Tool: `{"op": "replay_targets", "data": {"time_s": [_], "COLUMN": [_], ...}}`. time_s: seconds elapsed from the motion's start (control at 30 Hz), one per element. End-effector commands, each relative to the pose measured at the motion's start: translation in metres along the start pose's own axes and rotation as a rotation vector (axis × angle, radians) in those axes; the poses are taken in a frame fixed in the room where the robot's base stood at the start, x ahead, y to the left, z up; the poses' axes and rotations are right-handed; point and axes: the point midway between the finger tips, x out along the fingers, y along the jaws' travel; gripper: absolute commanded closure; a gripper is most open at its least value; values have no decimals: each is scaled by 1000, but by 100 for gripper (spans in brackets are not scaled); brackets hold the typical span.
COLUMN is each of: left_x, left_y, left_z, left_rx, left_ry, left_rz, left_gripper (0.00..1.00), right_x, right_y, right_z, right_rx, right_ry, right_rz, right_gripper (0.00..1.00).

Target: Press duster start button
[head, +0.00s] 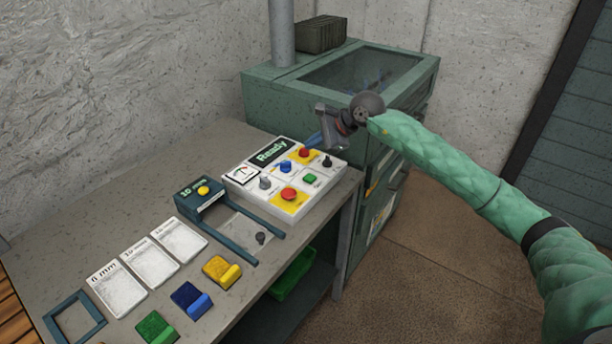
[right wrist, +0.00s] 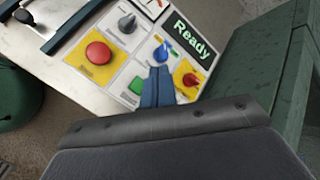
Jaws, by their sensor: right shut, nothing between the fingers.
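A white control panel (head: 243,188) sits on the workbench with a "Ready" display (head: 270,152). On it are a green button (head: 309,178), a large red button (head: 289,194) on yellow, a smaller red control (head: 304,152) on yellow and a blue knob (head: 285,167). My right gripper (head: 312,141) is shut and empty above the panel's back right. In the right wrist view its fingertips (right wrist: 157,70) show between the green button (right wrist: 137,86) and the smaller red control (right wrist: 192,80), below the blue knob (right wrist: 163,51).
A green cabinet (head: 300,100) with a window stands behind the panel. A blue frame (head: 203,197) with a yellow button, white cards (head: 117,288) and coloured blocks (head: 222,272) lie on the workbench (head: 90,225).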

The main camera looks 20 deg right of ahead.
Motion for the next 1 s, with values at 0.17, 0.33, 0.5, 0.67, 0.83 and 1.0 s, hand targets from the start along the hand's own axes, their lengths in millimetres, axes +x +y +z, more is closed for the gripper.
{"op": "replay_targets", "data": {"time_s": [0.17,0.33,0.5,0.67,0.83,1.0], "left_x": [0,-1,-2,-1,2,8], "left_y": [0,0,0,0,0,-1], "left_z": [-1,-1,-2,-2,0,3], "left_rx": [0,1,1,1,1,1], "left_ry": [1,2,3,4,1,-4], "left_rz": [0,0,0,0,-1,-1], "left_gripper": [64,64,64,64,64,64], "right_x": [-2,-1,3,14,28,42], "right_y": [-1,-1,2,10,21,31], "right_z": [-3,-2,-5,-13,-24,-34], "right_rx": [-7,-5,-4,-2,-3,-1], "right_ry": [13,11,10,9,9,9], "right_rz": [2,2,3,4,3,4], "right_gripper": [100,100,100,100,100,100]}}
